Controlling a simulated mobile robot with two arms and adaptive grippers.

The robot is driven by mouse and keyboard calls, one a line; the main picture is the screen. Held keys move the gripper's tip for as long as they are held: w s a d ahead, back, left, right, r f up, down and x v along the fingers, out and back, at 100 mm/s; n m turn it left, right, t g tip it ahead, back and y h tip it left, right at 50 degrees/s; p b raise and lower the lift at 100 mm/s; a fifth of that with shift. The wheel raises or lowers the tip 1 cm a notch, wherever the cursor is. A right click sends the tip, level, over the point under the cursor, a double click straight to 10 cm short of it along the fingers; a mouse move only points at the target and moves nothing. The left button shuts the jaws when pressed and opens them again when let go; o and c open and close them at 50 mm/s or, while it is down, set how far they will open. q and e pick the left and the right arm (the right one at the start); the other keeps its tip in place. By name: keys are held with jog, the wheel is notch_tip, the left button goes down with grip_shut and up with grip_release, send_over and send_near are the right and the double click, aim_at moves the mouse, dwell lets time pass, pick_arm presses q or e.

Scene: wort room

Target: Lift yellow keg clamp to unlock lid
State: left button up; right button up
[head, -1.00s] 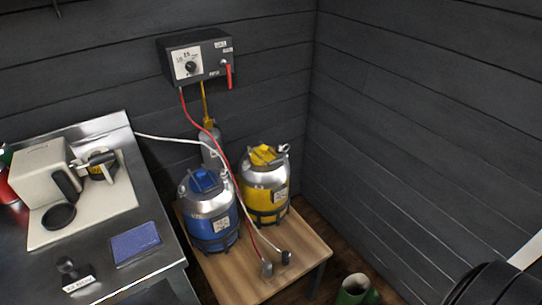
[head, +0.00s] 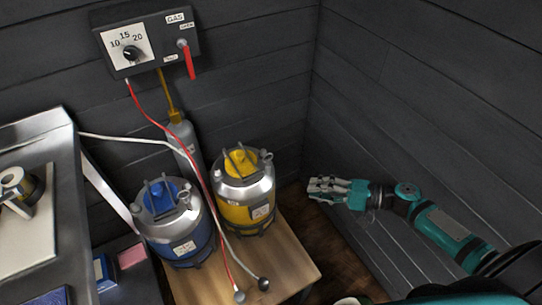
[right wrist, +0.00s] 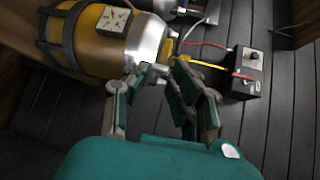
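The yellow keg (head: 236,213) stands upright on a wooden table, with a silver top, a yellow lid (head: 241,163) and a thin grey clamp bar (head: 228,160) over the lid. My right gripper (head: 312,188) is to the right of the keg, apart from it, pointing left. In the right wrist view its fingers (right wrist: 160,78) are spread and empty, with the keg (right wrist: 95,35) beyond them. The lid is partly hidden there and the clamp is hard to make out. My left gripper is not in view.
The blue keg (head: 178,228) stands left of the yellow one. Red and white hoses hang in front, from the gas box (head: 147,40) and the wall side. A gas cylinder (head: 186,138) stands behind. A metal counter (head: 55,150) is at left; the dark wall is at right.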

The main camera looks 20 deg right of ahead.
notch_tip(320, 180, up, 3)
jog(key=a+y, duration=0.1)
jog(key=p, duration=0.1)
send_near(254, 174)
jog(key=x, duration=0.3)
jog(key=p+x, duration=0.1)
jog(key=x, duration=0.4)
jog(key=shift+w+a+f+p, duration=0.25)
jog(key=shift+a+f+p, duration=0.05)
jog(key=shift+f+p, duration=0.1)
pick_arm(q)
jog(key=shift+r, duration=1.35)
pick_arm(e)
jog(key=shift+w+a+f, duration=0.1)
jog(key=shift+w+a, duration=0.25)
jog(key=shift+a, duration=0.25)
jog(key=shift+c, duration=0.3)
grip_shut()
jog(key=shift+f, duration=0.1)
